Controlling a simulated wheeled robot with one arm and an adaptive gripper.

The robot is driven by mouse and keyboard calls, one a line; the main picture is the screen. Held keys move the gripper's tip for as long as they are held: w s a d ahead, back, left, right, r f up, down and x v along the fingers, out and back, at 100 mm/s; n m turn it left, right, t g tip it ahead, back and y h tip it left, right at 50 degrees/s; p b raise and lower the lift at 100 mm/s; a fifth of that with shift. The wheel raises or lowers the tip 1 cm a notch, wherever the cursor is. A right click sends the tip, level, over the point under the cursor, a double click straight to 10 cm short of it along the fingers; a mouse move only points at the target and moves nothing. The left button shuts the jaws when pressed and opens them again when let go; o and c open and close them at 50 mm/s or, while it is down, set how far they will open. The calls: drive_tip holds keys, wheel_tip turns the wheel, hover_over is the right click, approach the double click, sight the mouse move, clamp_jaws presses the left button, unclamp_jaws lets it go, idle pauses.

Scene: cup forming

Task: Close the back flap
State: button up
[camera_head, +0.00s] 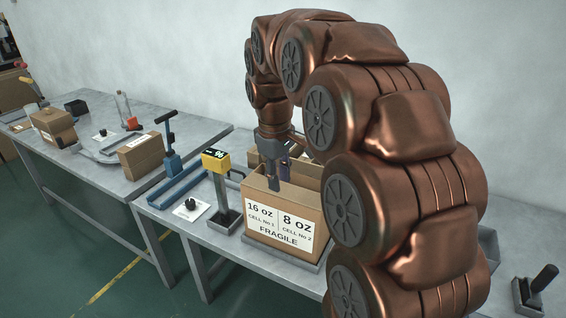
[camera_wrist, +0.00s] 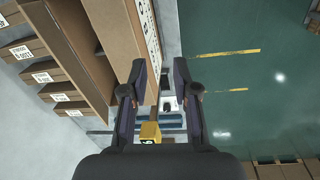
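The open cardboard carton (camera_head: 283,240), with white "16 oz", "8 oz" and "FRAGILE" labels on its front, stands on the grey table. Brown cardboard shows upright at its back edge (camera_head: 253,159), partly behind my gripper; I cannot tell its exact flap position. My gripper (camera_head: 280,181) points down at the carton's opening, toward its left side. In the wrist view my gripper (camera_wrist: 160,78) has its two fingers apart. Brown carton cardboard (camera_wrist: 118,32) reaches down to near the left finger; I cannot tell whether they touch. My arm hides the carton's right side.
A yellow-headed device (camera_head: 216,161) stands just left of the carton and shows in the wrist view (camera_wrist: 150,132). A black knob on a white plate (camera_head: 192,208) and a blue stand (camera_head: 172,158) are farther left. A black-handled tool (camera_head: 540,282) is at right.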

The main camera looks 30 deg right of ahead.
drive_tip(key=s+a+f+m, duration=0.1)
drive_tip(key=s+a, duration=0.3)
drive_tip(key=s, duration=0.3)
drive_tip(key=s+a+f+m+g+p, duration=0.1)
drive_tip(key=s+a, duration=0.3)
drive_tip(key=s, duration=0.4)
drive_tip(key=shift+a+f+y, duration=0.15)
drive_tip(key=shift+f+y, duration=0.15)
drive_tip(key=shift+f, duration=0.45)
drive_tip(key=shift+s, duration=0.1)
